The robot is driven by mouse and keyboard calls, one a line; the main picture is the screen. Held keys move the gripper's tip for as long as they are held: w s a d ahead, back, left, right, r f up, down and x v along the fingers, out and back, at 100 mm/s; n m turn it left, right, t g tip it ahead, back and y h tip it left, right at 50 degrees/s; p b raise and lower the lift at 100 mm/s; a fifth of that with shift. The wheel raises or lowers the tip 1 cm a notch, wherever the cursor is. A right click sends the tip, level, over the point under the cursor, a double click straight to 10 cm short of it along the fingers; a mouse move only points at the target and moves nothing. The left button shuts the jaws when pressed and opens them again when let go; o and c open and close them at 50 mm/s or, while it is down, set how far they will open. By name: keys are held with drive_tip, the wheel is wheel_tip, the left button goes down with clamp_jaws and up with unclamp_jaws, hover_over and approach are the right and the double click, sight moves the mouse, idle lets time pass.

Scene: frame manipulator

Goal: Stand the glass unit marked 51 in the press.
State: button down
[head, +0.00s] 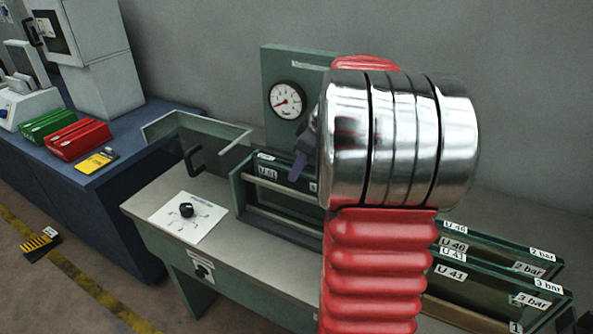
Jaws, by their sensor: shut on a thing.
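The press (240,196) stands on the bench, with rails along its front and a gauge board (275,65) behind. A dark glass unit (291,164) with a green edge is at the press, behind the upper front rail. Its small white label seems to read U 51 but is hard to make out. My gripper (301,163) shows only as a dark finger at the unit's top edge and is shut on it. My red and chrome arm hides the unit's right part. The unit's lower edge is hidden, so I cannot tell whether it rests on the press bed.
A clear guard with a handle (190,160) is left of the press. A blue bench (110,185) holds red and green boxes.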

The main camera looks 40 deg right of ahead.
drive_tip(key=shift+f, duration=0.1)
drive_tip(key=c, duration=1.6)
unclamp_jaws()
drive_tip(key=shift+o, duration=0.2)
drive_tip(key=v, duration=1.3)
drive_tip(key=shift+r, duration=0.4)
